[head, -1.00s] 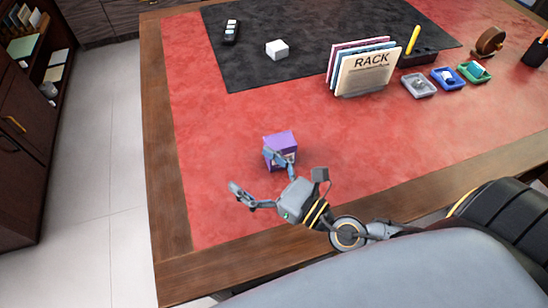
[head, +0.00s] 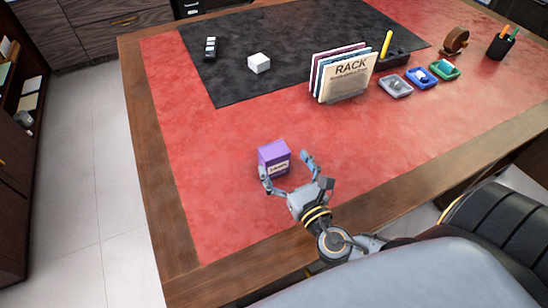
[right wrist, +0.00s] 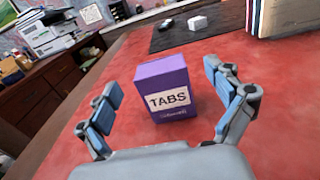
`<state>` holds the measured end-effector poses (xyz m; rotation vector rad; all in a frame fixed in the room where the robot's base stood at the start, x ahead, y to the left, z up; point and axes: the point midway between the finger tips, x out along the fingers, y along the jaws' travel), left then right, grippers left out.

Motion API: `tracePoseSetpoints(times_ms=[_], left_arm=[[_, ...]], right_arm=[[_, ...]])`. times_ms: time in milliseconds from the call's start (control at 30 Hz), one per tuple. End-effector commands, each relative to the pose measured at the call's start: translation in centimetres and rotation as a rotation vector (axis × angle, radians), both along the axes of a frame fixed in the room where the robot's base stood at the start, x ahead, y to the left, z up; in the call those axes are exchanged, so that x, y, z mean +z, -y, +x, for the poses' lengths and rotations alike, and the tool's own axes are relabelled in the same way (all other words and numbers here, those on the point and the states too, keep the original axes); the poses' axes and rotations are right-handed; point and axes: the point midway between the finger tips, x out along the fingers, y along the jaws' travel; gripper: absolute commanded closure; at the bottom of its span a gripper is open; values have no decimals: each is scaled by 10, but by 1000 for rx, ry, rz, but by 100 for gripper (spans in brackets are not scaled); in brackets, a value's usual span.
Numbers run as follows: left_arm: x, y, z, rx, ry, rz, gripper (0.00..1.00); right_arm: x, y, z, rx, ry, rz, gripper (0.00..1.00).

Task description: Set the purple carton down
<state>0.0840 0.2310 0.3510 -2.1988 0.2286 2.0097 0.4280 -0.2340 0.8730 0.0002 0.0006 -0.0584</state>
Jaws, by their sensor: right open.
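The purple carton (head: 273,155) stands upright on the red desk top, toward the desk's near left part. In the right wrist view the carton (right wrist: 163,85) shows its white label reading "TABS" and its purple top. My right gripper (head: 286,166) is open on the near side of the carton, fingers spread wide. In the right wrist view the open fingers (right wrist: 160,92) are left and right of the carton, with a visible gap on each side. My left gripper is not in view.
A file rack (head: 343,78) stands behind and right of the carton, with small trays (head: 422,77) beyond it. A white cube (head: 259,63) and a remote (head: 211,47) lie on the black mat (head: 290,40). The red surface around the carton is clear.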

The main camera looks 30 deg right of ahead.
Motion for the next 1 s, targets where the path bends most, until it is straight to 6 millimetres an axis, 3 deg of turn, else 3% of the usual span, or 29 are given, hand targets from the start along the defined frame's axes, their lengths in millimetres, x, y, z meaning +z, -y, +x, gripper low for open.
tracePoseSetpoints(times_ms=[400,667,1000], left_arm=[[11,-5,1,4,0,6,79],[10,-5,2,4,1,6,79],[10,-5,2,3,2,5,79]], right_arm=[[-8,1,50,0,1,-1,8],[-9,1,52,0,0,0,8],[-9,1,52,1,0,0,69]])
